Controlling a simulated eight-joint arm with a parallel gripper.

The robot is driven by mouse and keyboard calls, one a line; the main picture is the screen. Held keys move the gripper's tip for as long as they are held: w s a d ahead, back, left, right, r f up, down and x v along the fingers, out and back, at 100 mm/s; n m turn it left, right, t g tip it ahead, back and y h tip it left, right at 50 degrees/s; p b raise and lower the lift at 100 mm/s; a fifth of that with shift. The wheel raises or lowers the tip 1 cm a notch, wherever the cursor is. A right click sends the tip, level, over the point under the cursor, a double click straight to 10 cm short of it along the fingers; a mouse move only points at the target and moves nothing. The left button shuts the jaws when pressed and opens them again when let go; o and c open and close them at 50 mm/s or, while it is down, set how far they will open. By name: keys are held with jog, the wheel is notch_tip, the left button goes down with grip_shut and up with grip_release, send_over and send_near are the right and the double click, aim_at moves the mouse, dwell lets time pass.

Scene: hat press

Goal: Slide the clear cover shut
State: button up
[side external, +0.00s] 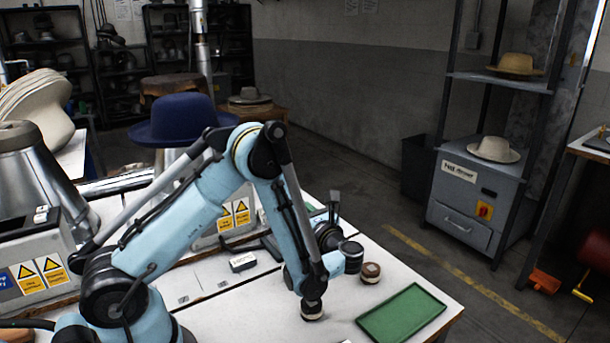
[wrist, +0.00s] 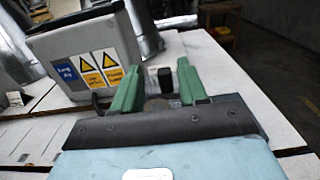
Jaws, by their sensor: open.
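I cannot make out the clear cover in either view; my arm hides part of the worktop in the side external view. A grey box with yellow warning labels (side external: 236,217) stands behind my arm. In the wrist view, a pale grey box with one blue and two yellow labels (wrist: 85,55) is beyond my fingers to the left. My gripper (wrist: 160,88) has two green fingers standing apart, with nothing held between them. A small black block (wrist: 161,79) shows in the gap, beyond the fingertips; I cannot tell whether it is part of the cover.
A blue hat (side external: 182,112) sits on a form behind my arm. A green tray (side external: 402,313) lies at the worktop's front right, near a small brown round piece (side external: 370,272). A small labelled block (side external: 243,262) lies on the white top.

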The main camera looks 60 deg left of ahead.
jog(key=d, duration=1)
notch_tip(320, 180, up, 4)
jog(key=a+n+t+h, duration=0.25)
jog(key=n+h, duration=0.25)
jog(key=h, duration=0.3)
jog(key=s+d+r+n+t+h, duration=0.2)
jog(key=s+d+n+t+h, duration=0.2)
jog(key=s+d+n+h, duration=0.4)
jog(key=shift+d+n+t+h, duration=0.4)
jog(key=shift+n+h, duration=0.6)
jog(key=shift+n, duration=1.5)
